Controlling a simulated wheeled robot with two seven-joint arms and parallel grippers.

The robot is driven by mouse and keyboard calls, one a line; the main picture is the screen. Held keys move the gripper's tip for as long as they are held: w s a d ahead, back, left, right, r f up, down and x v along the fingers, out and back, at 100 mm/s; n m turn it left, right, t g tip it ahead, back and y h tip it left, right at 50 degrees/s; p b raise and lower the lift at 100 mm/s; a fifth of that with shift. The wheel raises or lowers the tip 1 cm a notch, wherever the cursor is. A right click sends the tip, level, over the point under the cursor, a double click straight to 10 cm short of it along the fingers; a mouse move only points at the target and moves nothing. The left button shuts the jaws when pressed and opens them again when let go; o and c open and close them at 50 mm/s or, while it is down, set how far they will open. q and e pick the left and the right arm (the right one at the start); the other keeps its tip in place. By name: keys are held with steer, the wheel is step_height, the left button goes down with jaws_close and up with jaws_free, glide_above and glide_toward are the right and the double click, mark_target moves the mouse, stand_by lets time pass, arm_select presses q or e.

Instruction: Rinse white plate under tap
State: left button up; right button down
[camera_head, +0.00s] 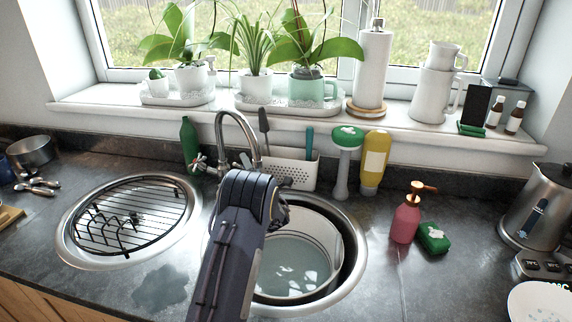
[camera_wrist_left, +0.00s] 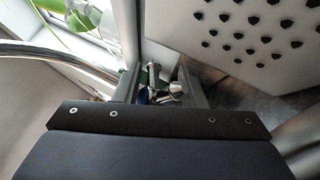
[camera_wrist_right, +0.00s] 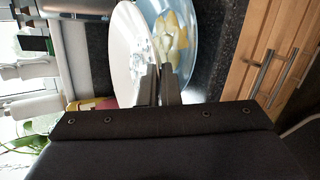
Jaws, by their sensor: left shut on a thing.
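The white plate (camera_wrist_right: 127,40) shows in the right wrist view, with marks on its face near its right edge. A white plate (camera_head: 542,303) also shows at the bottom right of the head view, partly cut off. My right gripper (camera_wrist_right: 160,72) has its fingers close together at the white plate's edge; I cannot tell whether they grip it. My left gripper (camera_wrist_left: 165,75) is shut on the tap handle (camera_wrist_left: 168,92), which shows between its fingers. The tap (camera_head: 236,125) arches over the right sink (camera_head: 352,215), behind my left arm. I cannot see running water.
A white basin (camera_head: 328,238) holding water stands in the right sink. The left sink (camera_head: 75,253) carries a black rack. Soap (camera_head: 405,220), sponge (camera_head: 433,238) and kettle (camera_head: 545,212) stand at right.

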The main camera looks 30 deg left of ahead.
arm_select(q)
steer(key=m+t+h, duration=0.1)
steer(key=m, duration=0.1)
steer(key=m+t+h+p, duration=0.1)
steer(key=t+h, duration=0.1)
steer(key=shift+s+f+m, duration=0.1)
steer(key=shift+f+m, duration=0.1)
steer(key=shift+m, duration=0.2)
steer(key=shift+f+m+h, duration=0.15)
steer(key=shift+m+h, duration=0.15)
steer(key=shift+h, duration=0.2)
steer(key=o, duration=0.7)
steer(key=shift+c, duration=0.2)
steer(key=o, duration=0.3)
steer(key=shift+a, duration=0.15)
arm_select(e)
steer(key=shift+a+r, duration=0.15)
steer(key=shift+r, duration=0.5)
arm_select(q)
steer(key=shift+d, duration=0.2)
steer(key=b+v, duration=0.2)
steer(key=v, duration=1)
steer(key=shift+a, duration=0.1)
arm_select(e)
step_height(320, 180, down, 2)
steer(key=shift+f, duration=0.15)
arm_select(q)
steer(key=shift+o, duration=0.2)
